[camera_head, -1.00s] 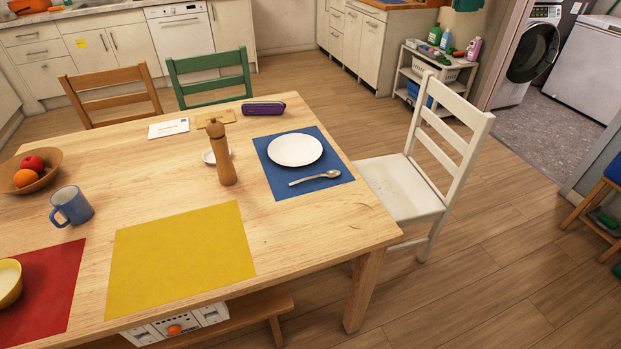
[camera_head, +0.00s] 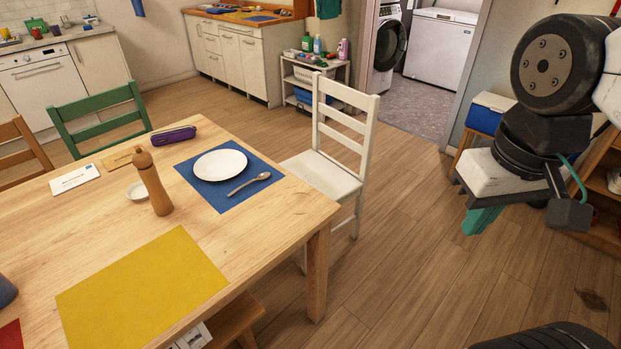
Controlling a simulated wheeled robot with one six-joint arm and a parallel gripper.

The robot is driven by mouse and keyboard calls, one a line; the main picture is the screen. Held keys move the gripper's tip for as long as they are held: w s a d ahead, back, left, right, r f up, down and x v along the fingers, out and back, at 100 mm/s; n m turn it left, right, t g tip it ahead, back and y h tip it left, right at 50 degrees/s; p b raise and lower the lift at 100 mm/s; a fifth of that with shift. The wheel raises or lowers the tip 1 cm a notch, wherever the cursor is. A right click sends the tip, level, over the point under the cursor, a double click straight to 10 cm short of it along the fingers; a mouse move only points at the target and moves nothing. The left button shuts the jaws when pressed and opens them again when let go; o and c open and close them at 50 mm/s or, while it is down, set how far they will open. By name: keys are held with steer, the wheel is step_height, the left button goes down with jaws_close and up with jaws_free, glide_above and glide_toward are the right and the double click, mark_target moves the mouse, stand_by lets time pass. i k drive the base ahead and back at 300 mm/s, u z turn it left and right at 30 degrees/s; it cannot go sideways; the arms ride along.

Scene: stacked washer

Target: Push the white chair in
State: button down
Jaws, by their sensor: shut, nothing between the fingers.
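The white chair (camera_head: 322,174) stands upright at the table's right end. Its seat faces the wooden table (camera_head: 262,228), and the seat's left edge meets or passes behind the table edge in the picture. Its slatted back is on the side away from the table. My gripper (camera_head: 481,221), with teal fingers, is at the right of the picture, pointing down. It is shut and empty, well to the right of the chair and apart from it.
A blue placemat with a white plate (camera_head: 220,165) and a spoon lies at the table end by the chair. A white shelf cart (camera_head: 316,82) stands behind the chair. A blue-and-white box (camera_head: 488,115) is near the doorway. Wooden floor (camera_head: 415,225) between chair and gripper is clear.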

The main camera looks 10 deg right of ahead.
mark_target(329, 177)
steer(key=z, duration=0.35)
steer(key=i, duration=0.5)
steer(key=z, duration=0.8)
steer(key=i, duration=1.9)
steer(key=u, duration=0.9)
steer(key=i, duration=0.5)
steer(key=u, duration=0.3)
